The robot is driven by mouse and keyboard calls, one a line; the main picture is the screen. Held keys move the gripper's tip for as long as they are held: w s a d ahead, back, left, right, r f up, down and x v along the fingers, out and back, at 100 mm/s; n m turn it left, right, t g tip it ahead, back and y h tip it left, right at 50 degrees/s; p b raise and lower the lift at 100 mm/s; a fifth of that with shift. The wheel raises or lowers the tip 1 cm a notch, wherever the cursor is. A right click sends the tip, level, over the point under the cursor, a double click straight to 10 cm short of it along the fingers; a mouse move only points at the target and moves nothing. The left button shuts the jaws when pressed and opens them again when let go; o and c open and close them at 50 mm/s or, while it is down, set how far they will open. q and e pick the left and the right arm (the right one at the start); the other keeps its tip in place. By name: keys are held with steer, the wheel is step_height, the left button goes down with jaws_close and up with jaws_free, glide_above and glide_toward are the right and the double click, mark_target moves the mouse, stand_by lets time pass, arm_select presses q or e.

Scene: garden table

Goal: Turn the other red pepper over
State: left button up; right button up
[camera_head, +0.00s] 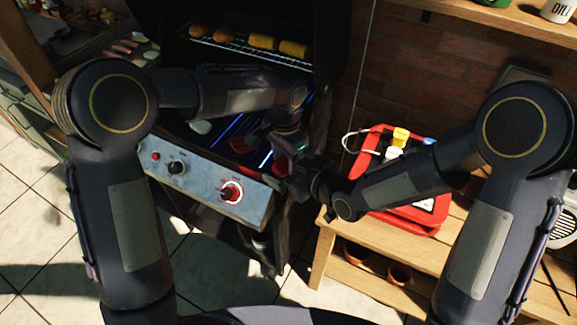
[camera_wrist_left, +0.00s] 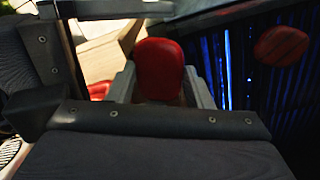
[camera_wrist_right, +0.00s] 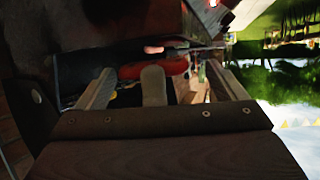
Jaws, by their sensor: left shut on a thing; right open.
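A red pepper piece (camera_wrist_left: 158,68) is between the fingers of my left gripper (camera_wrist_left: 160,88), which is shut on it. In the head view it is a small red patch (camera_head: 281,168) beside the left gripper (camera_head: 287,160), over the grill's right side. The other red pepper piece (camera_wrist_left: 282,46) lies on the dark grate with blue glow; it also shows in the head view (camera_head: 240,146). My right gripper (camera_wrist_right: 160,90) is open, close to the left one. A grey rounded thing (camera_wrist_right: 153,86) and a red thing (camera_wrist_right: 172,67) show between or beyond its fingers; whether it touches them is unclear.
The grill's front panel (camera_head: 205,185) has knobs, one red and lit. An upper rack (camera_head: 245,48) holds corn and other food. A wooden side table (camera_head: 350,240) at right bears a red caddy (camera_head: 425,215) with bottles. My arms partly hide the grate.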

steer(key=shift+s, duration=0.1)
steer(key=c, duration=0.9)
arm_select(q)
steer(key=o, duration=0.6)
arm_select(e)
steer(key=shift+c, duration=1.1)
arm_select(q)
steer(key=o, duration=0.5)
